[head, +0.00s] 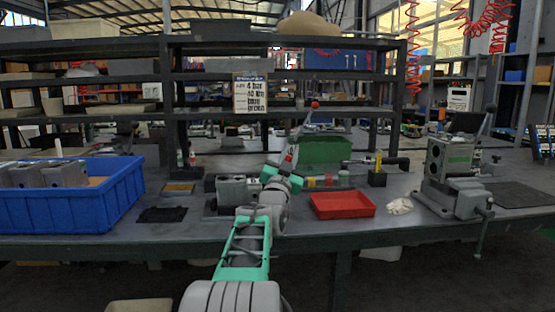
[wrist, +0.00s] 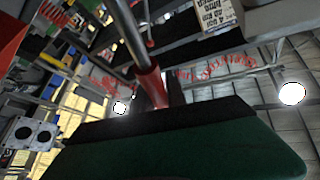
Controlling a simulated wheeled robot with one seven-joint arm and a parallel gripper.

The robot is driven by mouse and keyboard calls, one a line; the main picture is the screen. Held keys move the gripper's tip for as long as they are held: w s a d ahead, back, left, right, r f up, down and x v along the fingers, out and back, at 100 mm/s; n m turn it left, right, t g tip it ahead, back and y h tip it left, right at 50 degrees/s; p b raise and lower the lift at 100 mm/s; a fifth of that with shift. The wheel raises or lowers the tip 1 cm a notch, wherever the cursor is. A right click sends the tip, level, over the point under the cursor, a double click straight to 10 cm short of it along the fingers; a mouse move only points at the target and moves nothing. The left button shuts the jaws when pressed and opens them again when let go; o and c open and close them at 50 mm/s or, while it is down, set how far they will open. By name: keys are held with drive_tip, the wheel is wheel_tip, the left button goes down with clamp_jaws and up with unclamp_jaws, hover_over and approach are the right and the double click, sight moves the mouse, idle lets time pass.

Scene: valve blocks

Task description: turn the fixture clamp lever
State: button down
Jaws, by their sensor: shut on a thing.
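The fixture clamp lever (head: 304,127) is a thin grey rod with a red knob at its top and a red section lower down. It leans up to the right near the middle of the table. My gripper (head: 287,164) is shut on the lever's lower part. In the wrist view the rod and red sleeve (wrist: 150,84) run down behind the dark edge of a wide green finger (wrist: 180,145). The other finger and the contact are hidden. A grey fixture block (head: 232,190) stands just left of my gripper; the lever's base is hidden by my arm.
A red tray (head: 342,205) lies right of my arm, with a green bin (head: 325,149) behind. A blue crate (head: 75,212) of grey blocks stands at left. Shelves rise behind.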

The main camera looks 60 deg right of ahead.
idle(0.3)
drive_tip(key=c, duration=1.3)
unclamp_jaws()
drive_tip(key=shift+w, duration=0.1)
drive_tip(key=shift+c, duration=0.2)
drive_tip(key=shift+a, duration=0.1)
drive_tip(key=shift+a+f, duration=0.1)
drive_tip(key=shift+a, duration=0.15)
drive_tip(key=s+a+f+p, duration=0.1)
drive_tip(key=s+a+p, duration=0.1)
drive_tip(key=a, duration=1.2)
drive_tip(key=shift+s, duration=0.25)
